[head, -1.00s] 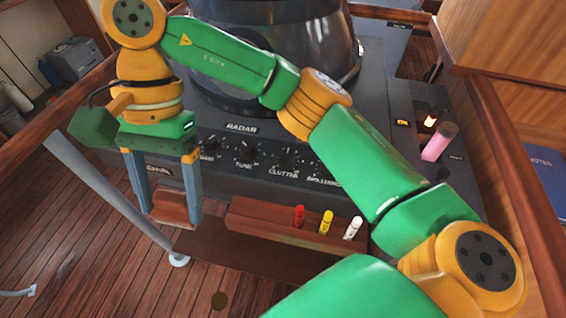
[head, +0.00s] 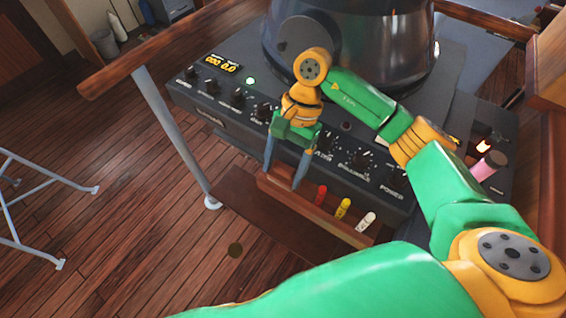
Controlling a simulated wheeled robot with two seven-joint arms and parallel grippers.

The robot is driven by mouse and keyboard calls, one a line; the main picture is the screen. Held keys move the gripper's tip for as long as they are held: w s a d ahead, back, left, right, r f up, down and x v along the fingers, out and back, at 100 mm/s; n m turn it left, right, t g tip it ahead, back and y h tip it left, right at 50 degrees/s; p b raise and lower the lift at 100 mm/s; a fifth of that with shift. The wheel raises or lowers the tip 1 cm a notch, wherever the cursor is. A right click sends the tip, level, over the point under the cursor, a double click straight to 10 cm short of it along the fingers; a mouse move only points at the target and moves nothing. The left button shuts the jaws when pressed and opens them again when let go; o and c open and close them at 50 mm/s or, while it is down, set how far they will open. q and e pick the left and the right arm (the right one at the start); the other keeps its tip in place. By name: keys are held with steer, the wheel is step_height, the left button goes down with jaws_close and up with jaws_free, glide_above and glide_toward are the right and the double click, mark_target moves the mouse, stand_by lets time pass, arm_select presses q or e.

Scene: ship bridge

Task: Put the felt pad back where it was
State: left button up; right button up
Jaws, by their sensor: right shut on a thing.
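My right gripper (head: 285,180) points down at the left end of the wooden pen ledge (head: 300,204) on the console's front. It is shut on a small reddish-brown block (head: 284,174), which I take to be the felt pad. The block is mostly hidden between the fingers, and its colour blends with the ledge. I cannot tell whether it touches the ledge. A red pen (head: 320,195), a yellow pen (head: 342,209) and a white pen (head: 366,222) stand in the ledge to the right. My left gripper is out of view.
The radar console (head: 228,122) has several knobs just behind the ledge, with a large dark hood (head: 350,45) above. A pink cylinder (head: 488,165) stands on its right side. A grey post (head: 175,135) rises at left.

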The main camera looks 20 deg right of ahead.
mark_target(285, 164)
steer(key=shift+f, duration=0.3)
steer(key=shift+f+b, duration=0.35)
steer(key=shift+f, duration=0.05)
steer(key=o, duration=1.3)
steer(key=shift+o, duration=0.2)
steer(key=shift+r+p, duration=0.3)
steer(key=shift+p, duration=0.05)
steer(key=shift+w+d+r+b, duration=0.15)
steer(key=shift+w+r+b, duration=0.05)
steer(key=shift+b, duration=0.2)
steer(key=b+v, duration=0.2)
steer(key=v, duration=0.4)
steer(key=shift+w+d+r, duration=0.1)
steer(key=shift+r, duration=0.05)
steer(key=v, duration=0.5)
steer(key=shift+r+p, duration=0.1)
steer(key=shift+p, duration=0.3)
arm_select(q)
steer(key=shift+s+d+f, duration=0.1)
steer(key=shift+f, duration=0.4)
